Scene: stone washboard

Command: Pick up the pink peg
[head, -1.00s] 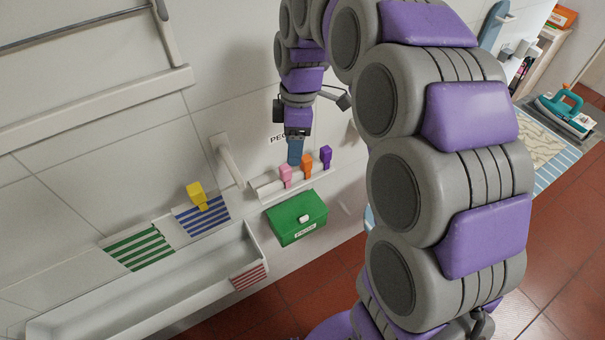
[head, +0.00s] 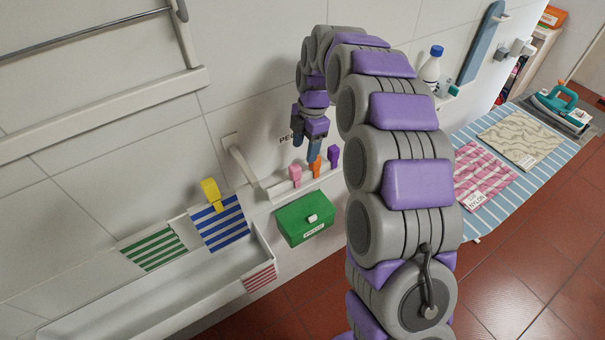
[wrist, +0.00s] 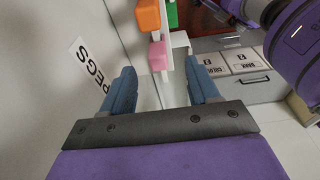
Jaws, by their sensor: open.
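The pink peg (head: 295,174) stands upright at the left end of a row on a small white wall shelf (head: 278,190). In the wrist view the pink peg (wrist: 158,55) shows ahead of my gripper, beyond the fingertips. An orange peg (head: 316,165) and a purple peg (head: 334,154) stand to its right. My gripper (head: 313,150) hangs above the row, close to the orange peg in the head view. In the wrist view my gripper (wrist: 163,85) has its two blue fingers apart with nothing between them.
A green box (head: 303,220) hangs below the shelf. A yellow peg (head: 210,193) sits on a blue-striped cloth (head: 220,222) at the white trough (head: 120,308) on the left. A white bracket (head: 238,165) juts out left of the pegs. The wall (wrist: 60,95) is close beside my gripper.

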